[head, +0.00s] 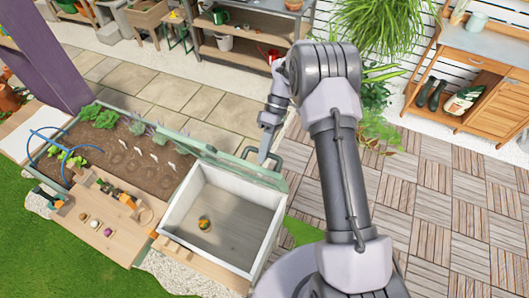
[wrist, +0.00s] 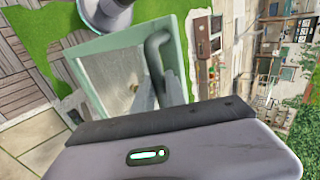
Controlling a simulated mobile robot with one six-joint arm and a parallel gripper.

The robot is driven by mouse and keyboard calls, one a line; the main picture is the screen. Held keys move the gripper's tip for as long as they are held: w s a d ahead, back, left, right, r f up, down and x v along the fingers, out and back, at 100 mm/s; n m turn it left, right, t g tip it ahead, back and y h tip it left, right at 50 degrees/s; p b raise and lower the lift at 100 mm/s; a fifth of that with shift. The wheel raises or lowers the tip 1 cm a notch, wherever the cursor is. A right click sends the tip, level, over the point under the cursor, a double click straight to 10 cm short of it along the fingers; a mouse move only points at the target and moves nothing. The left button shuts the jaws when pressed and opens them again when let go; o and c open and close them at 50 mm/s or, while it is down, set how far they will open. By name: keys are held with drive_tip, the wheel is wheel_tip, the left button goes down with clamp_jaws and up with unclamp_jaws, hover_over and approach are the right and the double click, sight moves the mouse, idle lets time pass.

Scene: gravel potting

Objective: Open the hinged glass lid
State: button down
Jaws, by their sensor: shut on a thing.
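The hinged glass lid (head: 232,168) has a pale green frame and stands raised along the far side of a white-walled box (head: 172,212). In the head view it appears nearly edge-on, and the box's interior shows uncovered. The lid's dark handle (head: 291,154) sticks out at its right part. My gripper (head: 264,154) is at the handle. In the wrist view, the lid's green frame and pane (wrist: 112,72) fill the middle, and my gripper (wrist: 160,88) is shut on the curved handle (wrist: 156,48). The exact finger contact is partly hidden.
A small orange-yellow thing (head: 204,223) lies in the box. A planted soil bed (head: 120,158) adjoins it on the left, with a wooden board (head: 98,238) holding small items in front. Shelves (head: 245,50) and a wooden cabinet (head: 480,75) stand behind. Paving at right is clear.

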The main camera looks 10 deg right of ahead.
drive_tip(key=shift+w+d+r, duration=0.1)
drive_tip(key=shift+w, duration=0.1)
drive_tip(key=c, duration=1.5)
unclamp_jaws()
drive_tip(key=shift+w, duration=0.1)
drive_tip(key=shift+c, duration=0.2)
drive_tip(key=shift+o, duration=0.9)
drive_tip(key=shift+w+d, duration=0.15)
drive_tip(key=shift+w, duration=0.15)
drive_tip(key=shift+s, duration=0.25)
drive_tip(key=shift+w, duration=0.1)
